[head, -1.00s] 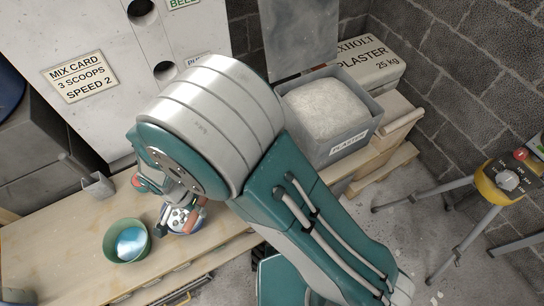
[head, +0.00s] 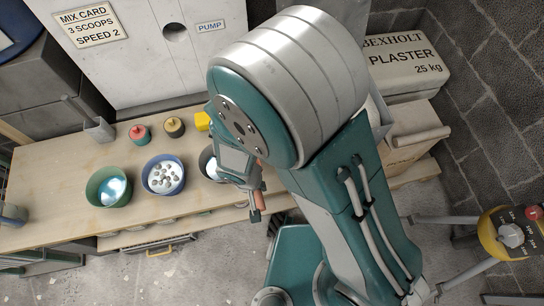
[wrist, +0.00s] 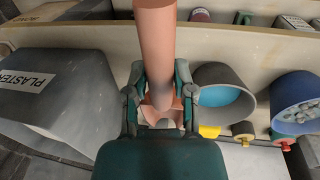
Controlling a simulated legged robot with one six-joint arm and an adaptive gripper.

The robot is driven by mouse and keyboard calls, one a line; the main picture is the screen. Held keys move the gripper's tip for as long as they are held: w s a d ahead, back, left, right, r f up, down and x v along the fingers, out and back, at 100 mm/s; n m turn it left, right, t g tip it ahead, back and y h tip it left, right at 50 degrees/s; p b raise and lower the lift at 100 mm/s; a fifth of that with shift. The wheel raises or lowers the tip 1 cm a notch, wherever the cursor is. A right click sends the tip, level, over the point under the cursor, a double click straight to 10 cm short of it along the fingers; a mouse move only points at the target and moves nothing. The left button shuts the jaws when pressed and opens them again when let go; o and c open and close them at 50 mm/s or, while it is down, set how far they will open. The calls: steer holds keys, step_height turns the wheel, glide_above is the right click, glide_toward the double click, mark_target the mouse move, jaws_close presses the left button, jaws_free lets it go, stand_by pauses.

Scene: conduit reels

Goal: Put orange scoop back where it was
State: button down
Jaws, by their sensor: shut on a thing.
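The orange scoop (wrist: 156,60) is in my gripper (wrist: 160,100). In the wrist view its smooth orange shaft rises between the two dark green fingers, which are closed on it. A small orange part shows below, between the fingers. In the head view, my gripper (head: 254,205) is right of the bowls by the bench's front edge, with a bit of orange scoop (head: 262,187) showing beside it. The rest of the scoop is hidden. The grey plaster bin (wrist: 50,95) is at the left in the wrist view; my arm mostly covers it in the head view.
On the wooden bench (head: 60,160) stand a green bowl (head: 98,199), a blue bowl with pebbles (head: 163,187) and a partly hidden grey bowl (head: 205,163). A tripod panel (head: 508,235) stands right.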

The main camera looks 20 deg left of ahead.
steer(key=w+f, duration=0.2)
steer(key=w, duration=0.1)
steer(key=w+f, duration=0.3)
steer(key=w, duration=0.1)
steer(key=w+d+f, duration=0.1)
steer(key=w+f, duration=0.1)
steer(key=w, duration=0.1)
steer(key=shift+w+f, duration=0.25)
steer(key=shift+w, duration=0.05)
steer(key=shift+w+f, duration=0.2)
steer(key=shift+f, duration=0.1)
steer(key=f, duration=0.3)
steer(key=shift+w+a, duration=0.2)
steer(key=shift+w, duration=0.15)
steer(key=shift+d+f, duration=0.1)
steer(key=shift+f, duration=0.3)
steer(key=shift+c, duration=2.2)
jaws_free()
steer(key=shift+f, duration=0.1)
